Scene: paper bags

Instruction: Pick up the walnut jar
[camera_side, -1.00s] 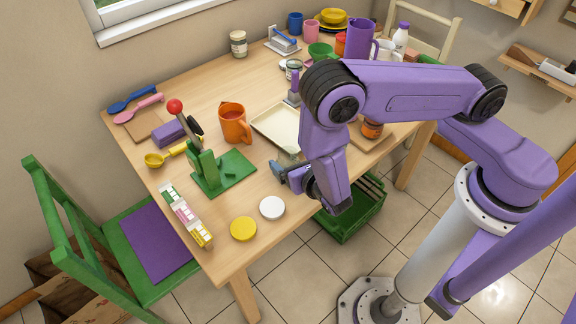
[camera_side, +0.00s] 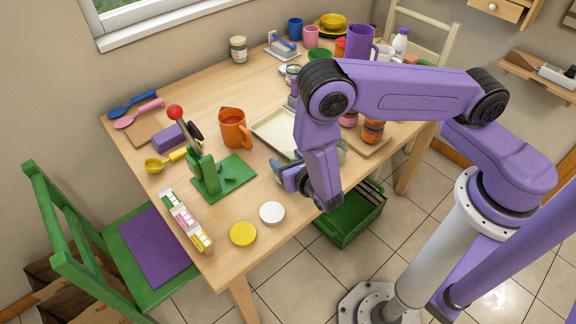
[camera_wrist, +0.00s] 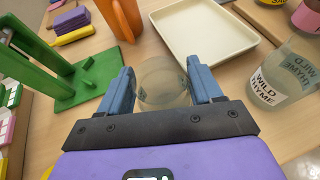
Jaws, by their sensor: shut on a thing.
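My gripper (camera_wrist: 160,70) has its two blue fingers on either side of a clear, round glass jar (camera_wrist: 164,88) and is shut on it. Part of a label shows near its right side, but I cannot read it, so I cannot tell if it is the walnut jar. In the side view my gripper (camera_side: 288,177) is low over the table's front edge, and my arm hides most of the held jar. Another glass jar (camera_wrist: 272,86), labelled "WILD THYME", stands to the right in the wrist view.
A cream tray (camera_wrist: 205,30) lies just beyond the held jar. A green stand (camera_side: 222,175) and an orange mug (camera_side: 234,128) are to the left. White (camera_side: 272,212) and yellow (camera_side: 243,234) lids lie near the front edge. A green crate (camera_side: 350,220) is below on the floor.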

